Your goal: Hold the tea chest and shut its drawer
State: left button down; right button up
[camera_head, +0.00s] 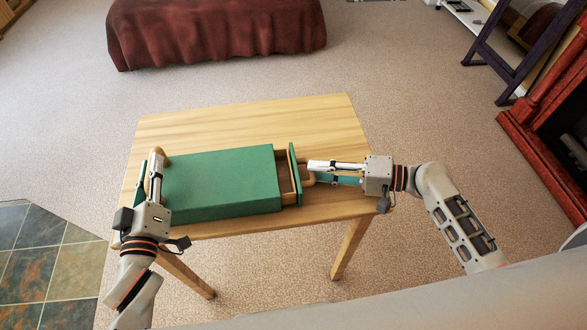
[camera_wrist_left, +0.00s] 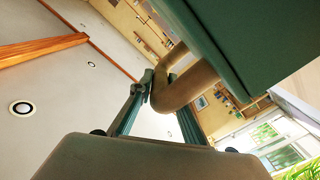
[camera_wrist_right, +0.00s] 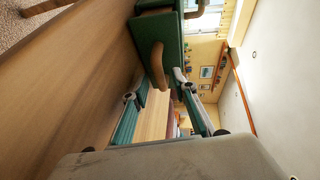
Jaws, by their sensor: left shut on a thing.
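The green tea chest (camera_head: 222,182) lies on the wooden table, with its drawer (camera_head: 296,174) partly pulled out at the right end. A gap shows between the drawer front and the chest body. My left gripper (camera_head: 155,168) is shut on the wooden carrying handle (camera_wrist_left: 188,86) at the chest's left end. My right gripper (camera_head: 313,171) is open at the drawer's wooden handle (camera_wrist_right: 158,66). In the right wrist view the handle lies between the spread fingertips; I cannot tell whether they touch it.
The wooden table (camera_head: 315,115) has bare room behind the chest and a narrow strip in front. A maroon-covered bed or couch (camera_head: 215,30) stands at the back. A red fireplace surround (camera_head: 540,150) and a dark frame (camera_head: 505,50) are at the right, clear of the table.

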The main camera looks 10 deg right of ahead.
aim_at(313, 175)
jog(key=shift+w+a+f, duration=0.1)
jog(key=shift+w+a, duration=0.15)
jog(key=shift+a, duration=0.25)
grip_shut()
jog(key=shift+s+a, duration=0.1)
jog(key=shift+a, duration=1.75)
grip_release()
jog(key=shift+d, duration=0.15)
